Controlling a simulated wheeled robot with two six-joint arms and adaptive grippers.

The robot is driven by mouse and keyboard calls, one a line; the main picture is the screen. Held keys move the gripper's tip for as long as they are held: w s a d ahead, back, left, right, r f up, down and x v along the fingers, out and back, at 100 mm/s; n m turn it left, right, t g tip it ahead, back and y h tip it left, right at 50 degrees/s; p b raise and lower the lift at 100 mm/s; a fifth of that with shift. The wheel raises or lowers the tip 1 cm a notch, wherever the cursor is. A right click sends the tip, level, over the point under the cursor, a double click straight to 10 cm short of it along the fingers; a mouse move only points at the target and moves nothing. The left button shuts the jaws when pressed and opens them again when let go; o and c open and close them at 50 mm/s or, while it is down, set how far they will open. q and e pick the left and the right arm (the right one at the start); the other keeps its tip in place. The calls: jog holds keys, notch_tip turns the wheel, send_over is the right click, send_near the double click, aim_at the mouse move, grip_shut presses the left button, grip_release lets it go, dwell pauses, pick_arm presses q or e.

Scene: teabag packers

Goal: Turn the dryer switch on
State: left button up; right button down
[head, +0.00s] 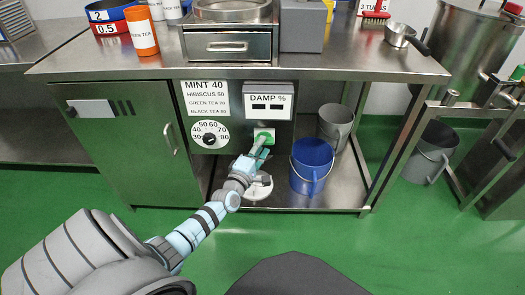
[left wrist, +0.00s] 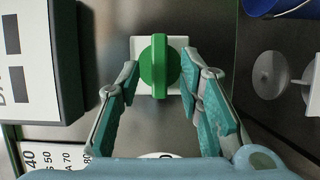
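The dryer switch is a green knob (left wrist: 160,66) with a raised bar on a white square plate (left wrist: 178,46). In the left wrist view its bar runs up and down the picture. In the head view the green switch (head: 264,134) shows on the front panel under the DAMP % display, partly hidden by my gripper. My left gripper (head: 262,148) is at the switch. In the left wrist view my left gripper (left wrist: 160,75) is open, one finger on each side of the knob, with gaps visible between fingers and knob. My right gripper is not in view.
A DAMP % display (head: 268,101) and a dial (head: 209,135) numbered 30 to 80 are near the switch. A settings sign (head: 207,98) hangs above the dial. A blue bucket (head: 311,166) and a grey bucket (head: 335,124) stand on the lower shelf to the right.

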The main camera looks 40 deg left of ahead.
pick_arm(q)
jog(key=shift+x, duration=0.95)
grip_shut()
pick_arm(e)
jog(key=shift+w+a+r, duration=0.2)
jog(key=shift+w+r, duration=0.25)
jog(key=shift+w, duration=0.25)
